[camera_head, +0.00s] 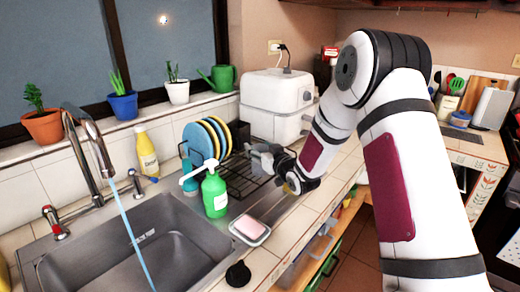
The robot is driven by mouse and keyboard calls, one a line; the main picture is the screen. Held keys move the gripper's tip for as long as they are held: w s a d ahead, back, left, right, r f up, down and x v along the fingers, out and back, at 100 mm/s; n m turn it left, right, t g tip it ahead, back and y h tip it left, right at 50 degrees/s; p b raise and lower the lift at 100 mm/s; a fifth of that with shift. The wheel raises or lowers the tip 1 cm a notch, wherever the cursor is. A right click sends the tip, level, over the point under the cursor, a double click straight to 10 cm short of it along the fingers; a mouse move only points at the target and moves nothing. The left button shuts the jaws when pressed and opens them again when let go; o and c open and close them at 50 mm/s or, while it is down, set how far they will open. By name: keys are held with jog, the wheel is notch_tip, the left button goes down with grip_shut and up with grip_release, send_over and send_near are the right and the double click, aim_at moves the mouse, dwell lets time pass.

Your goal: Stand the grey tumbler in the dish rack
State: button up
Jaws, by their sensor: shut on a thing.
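The black wire dish rack (236,188) stands on the counter behind the sink's right side, with several blue and yellow plates (205,141) upright at its left end. My gripper (262,157) is over the rack's right part, reaching in from the right. It is shut on the grey tumbler (266,162), which is small here and hard to tell apart from the grey fingers. I cannot tell whether the tumbler touches the rack, and its base is not clear.
A green soap bottle (214,192) with a white pump stands in front of the rack. A soap dish (250,229) sits at the counter edge. The sink (165,250) has running water. A white appliance (277,100) stands behind the rack.

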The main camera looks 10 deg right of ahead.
jog(key=o, duration=1.3)
jog(key=shift+f, duration=0.15)
